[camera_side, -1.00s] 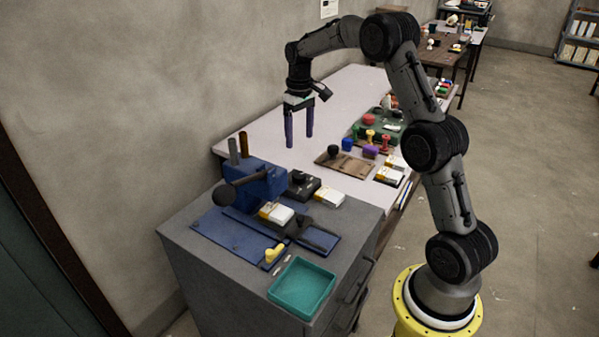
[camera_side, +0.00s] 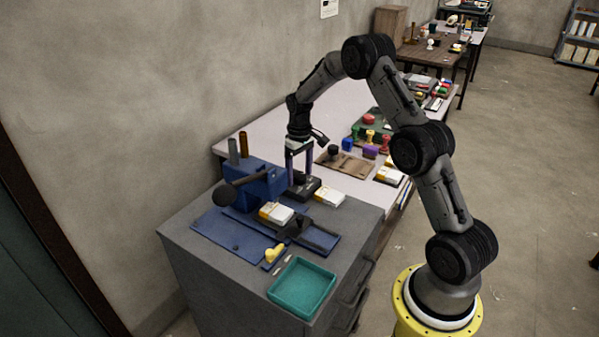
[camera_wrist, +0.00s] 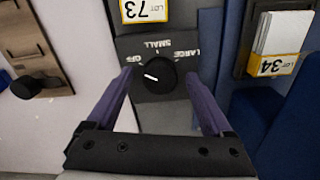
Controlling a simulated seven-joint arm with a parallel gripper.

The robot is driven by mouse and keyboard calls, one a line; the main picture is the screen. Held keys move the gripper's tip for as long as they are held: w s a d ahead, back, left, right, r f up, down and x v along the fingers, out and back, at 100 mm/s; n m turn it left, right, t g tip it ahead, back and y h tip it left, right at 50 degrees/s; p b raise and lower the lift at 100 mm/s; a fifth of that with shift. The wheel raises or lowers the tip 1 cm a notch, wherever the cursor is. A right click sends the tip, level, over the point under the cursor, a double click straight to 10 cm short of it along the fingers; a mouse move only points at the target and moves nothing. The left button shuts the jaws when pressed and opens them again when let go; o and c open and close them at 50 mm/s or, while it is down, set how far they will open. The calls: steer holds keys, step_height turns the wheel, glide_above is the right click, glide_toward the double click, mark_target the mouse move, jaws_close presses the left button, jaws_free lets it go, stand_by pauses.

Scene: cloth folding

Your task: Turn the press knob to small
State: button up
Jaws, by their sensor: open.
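The press knob (camera_wrist: 155,76) is a round black dial with a white pointer line on a dark box (camera_wrist: 128,48). The labels OFF, SMALL and LARGE appear upside down in the wrist view. The pointer line slants toward the OFF side, at the left. My gripper (camera_wrist: 159,78) is open, with one purple finger on each side of the knob and a gap showing on both sides. In the side view my gripper (camera_side: 299,177) points down at the dark box (camera_side: 312,187), and its fingers hide the knob there. I cannot tell whether the fingertips touch the box.
The blue press (camera_side: 262,185) with its dark lever ball (camera_side: 224,195) stands to the left. Lot cards 73 (camera_wrist: 150,10) and 34 (camera_wrist: 284,40) lie close by. A teal tray (camera_side: 302,288) sits in front, and a wooden stamp board (camera_side: 345,163) lies behind to the right.

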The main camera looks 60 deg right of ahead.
jaws_close()
stand_by(0.3)
steer(key=m, duration=0.5)
steer(key=shift+r+m, duration=0.1)
steer(key=shift+m, duration=0.3)
steer(key=m, duration=0.5)
steer(key=shift+w+m, duration=0.1)
steer(key=shift+m, duration=0.3)
stand_by(0.3)
jaws_free()
